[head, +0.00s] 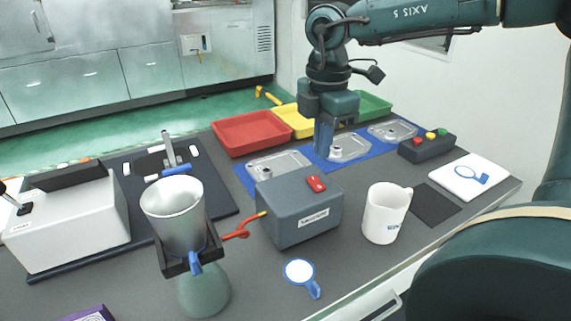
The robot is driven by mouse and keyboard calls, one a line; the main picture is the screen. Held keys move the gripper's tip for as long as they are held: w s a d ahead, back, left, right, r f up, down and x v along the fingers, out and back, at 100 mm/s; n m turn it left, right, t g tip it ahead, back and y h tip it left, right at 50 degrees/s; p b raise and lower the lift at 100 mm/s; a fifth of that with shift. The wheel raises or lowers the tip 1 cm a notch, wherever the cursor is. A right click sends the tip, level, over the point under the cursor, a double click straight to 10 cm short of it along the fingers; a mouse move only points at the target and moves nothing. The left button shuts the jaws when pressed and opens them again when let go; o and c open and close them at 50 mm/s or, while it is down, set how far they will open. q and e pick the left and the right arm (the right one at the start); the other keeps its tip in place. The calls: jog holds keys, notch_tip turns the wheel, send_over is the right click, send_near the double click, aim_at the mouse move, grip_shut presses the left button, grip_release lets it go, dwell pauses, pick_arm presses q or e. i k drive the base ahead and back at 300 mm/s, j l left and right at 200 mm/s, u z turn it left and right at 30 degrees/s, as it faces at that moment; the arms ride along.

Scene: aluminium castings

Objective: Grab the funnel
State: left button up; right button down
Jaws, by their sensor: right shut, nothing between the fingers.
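A silver, funnel-like metal vessel (174,212) stands at the front left of the table, wide mouth up. It sits in a dark square holder (212,252) with a blue clip, above a grey-green conical base (203,294). The vessel's lower part is hidden by the holder. My right gripper (323,150) points down over the metal castings behind the grey box, far to the right of the vessel and apart from it. It is shut and empty. My left gripper is not in view.
A grey box (300,218) with a red switch and orange cable stands between vessel and gripper. A white mug (386,213) and a blue-rimmed round thing (300,272) are nearby. Red (250,133) and yellow (295,120) trays line the back. A white device (68,228) stands left.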

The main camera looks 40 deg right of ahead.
aim_at(174, 206)
jog(key=k, duration=1.5)
